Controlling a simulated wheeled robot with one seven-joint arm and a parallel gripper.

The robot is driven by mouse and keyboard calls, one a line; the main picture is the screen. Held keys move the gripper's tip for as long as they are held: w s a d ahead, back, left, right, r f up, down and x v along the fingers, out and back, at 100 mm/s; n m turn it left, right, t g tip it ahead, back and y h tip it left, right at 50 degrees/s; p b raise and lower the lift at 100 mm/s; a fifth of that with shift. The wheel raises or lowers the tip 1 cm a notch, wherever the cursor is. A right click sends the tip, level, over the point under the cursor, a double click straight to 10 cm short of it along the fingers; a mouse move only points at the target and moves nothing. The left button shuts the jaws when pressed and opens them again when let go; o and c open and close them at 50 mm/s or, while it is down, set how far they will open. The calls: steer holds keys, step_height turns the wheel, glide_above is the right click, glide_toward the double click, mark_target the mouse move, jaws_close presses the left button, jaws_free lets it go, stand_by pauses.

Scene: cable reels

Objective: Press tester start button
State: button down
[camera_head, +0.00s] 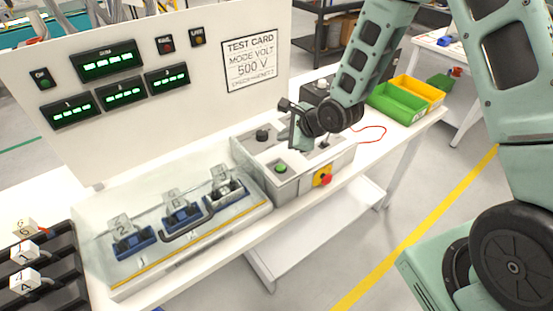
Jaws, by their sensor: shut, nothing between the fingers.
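The tester (282,198) is a grey box on the white bench, right of the middle. A green button (281,168) sits on its top face near the front left, and a dark knob (262,135) sits behind it. A red button on a yellow plate (323,177) is on its front side. My gripper (296,128) is over the tester's top, behind and a little right of the green button, apart from it in the picture. Its fingers are shut and look empty. Its height above the box is hard to tell, and it hides part of the tester's top.
Left of the tester lies a pale fixture (190,243) with several numbered clips and a dark handle. A white panel (200,92) with green displays and a "500 V" test card stands behind. Green (398,104) and yellow (420,88) bins stand right. A black rack (45,272) is front left.

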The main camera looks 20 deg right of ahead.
mark_target(284, 168)
stand_by(0.3)
step_height(284, 168, down, 9)
steer(key=b, duration=0.7)
steer(key=shift+f, duration=0.1)
stand_by(1.8)
steer(key=shift+f+b, duration=0.25)
steer(key=shift+b, duration=0.1)
steer(key=shift+f+b, duration=0.3)
steer(key=shift+f, duration=0.15)
stand_by(0.6)
steer(key=shift+r, duration=0.15)
steer(key=shift+r+p, duration=0.75)
steer(key=shift+p, duration=0.05)
